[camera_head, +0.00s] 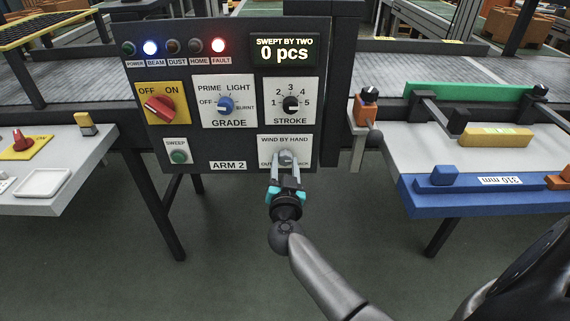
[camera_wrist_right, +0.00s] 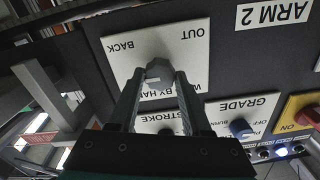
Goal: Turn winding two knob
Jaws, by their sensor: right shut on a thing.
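The winding knob (camera_head: 286,157) is grey and sits on the white "WIND BY HAND" plate (camera_head: 270,142) at the lower right of the dark ARM 2 panel (camera_head: 228,135). The plate is marked OUT and BACK. My right gripper (camera_head: 286,162) reaches up from below and is shut on the knob, which also shows between the fingertips in the right wrist view (camera_wrist_right: 158,74). The fingers partly cover the plate's lower lettering in the head view. My left gripper is not in view.
The panel also carries a red OFF/ON knob (camera_head: 158,107), a blue GRADE knob (camera_head: 225,105), a black STROKE knob (camera_head: 291,103) and a green SWEEP button (camera_head: 179,156). The display (camera_head: 285,50) reads 0 pcs. BEAM and FAULT lamps are lit. An orange block (camera_head: 367,109) stands to the right.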

